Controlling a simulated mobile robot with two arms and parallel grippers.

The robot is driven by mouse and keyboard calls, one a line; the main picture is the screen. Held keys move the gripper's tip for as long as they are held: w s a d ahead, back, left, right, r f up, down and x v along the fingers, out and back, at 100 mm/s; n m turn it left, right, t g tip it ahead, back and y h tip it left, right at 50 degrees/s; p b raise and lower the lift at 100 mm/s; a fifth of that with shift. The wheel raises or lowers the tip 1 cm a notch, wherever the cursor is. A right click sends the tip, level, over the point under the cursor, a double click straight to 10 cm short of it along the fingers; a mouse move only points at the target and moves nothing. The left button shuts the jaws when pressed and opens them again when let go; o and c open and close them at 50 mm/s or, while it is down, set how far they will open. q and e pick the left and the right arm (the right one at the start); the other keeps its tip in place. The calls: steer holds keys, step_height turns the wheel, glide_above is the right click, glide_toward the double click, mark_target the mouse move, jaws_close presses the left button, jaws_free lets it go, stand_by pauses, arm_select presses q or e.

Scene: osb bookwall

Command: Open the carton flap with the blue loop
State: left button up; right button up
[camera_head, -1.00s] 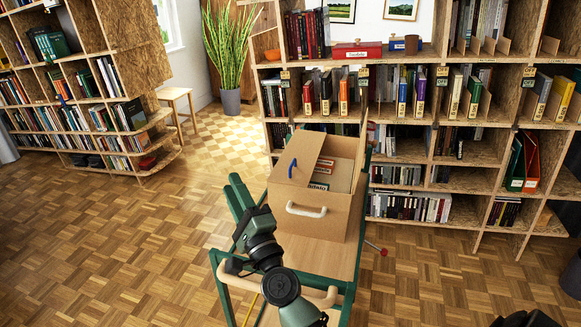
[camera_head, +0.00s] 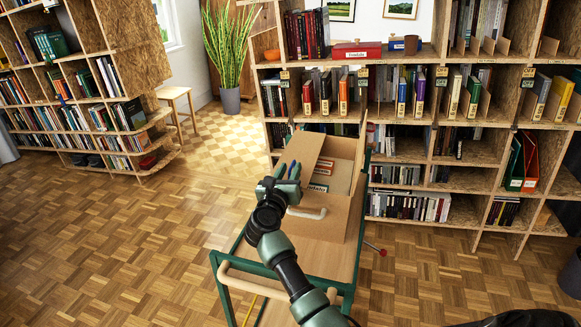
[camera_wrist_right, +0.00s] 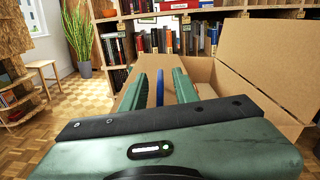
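The cardboard carton (camera_head: 332,227) stands on a wood-topped cart. Its left flap (camera_head: 306,152) lies over the left part of the opening, and the blue loop (camera_head: 291,171) stands up from it. My right gripper (camera_head: 288,171) is at this flap, with its fingers on either side of the loop. In the right wrist view the blue loop (camera_wrist_right: 160,86) shows between the two green fingers, with gaps beside it, so the gripper is open. The carton's right flap (camera_wrist_right: 272,58) stands open. My left gripper is not in view.
The cart (camera_head: 289,256) has a green frame and a wooden push handle (camera_head: 272,282). Labelled items (camera_head: 322,172) show inside the carton's open part. Bookshelves (camera_head: 400,150) stand close behind. Parquet floor (camera_head: 120,240) is clear to the left.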

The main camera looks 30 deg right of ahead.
steer(key=shift+w+d, duration=0.35)
jaws_close()
stand_by(1.2)
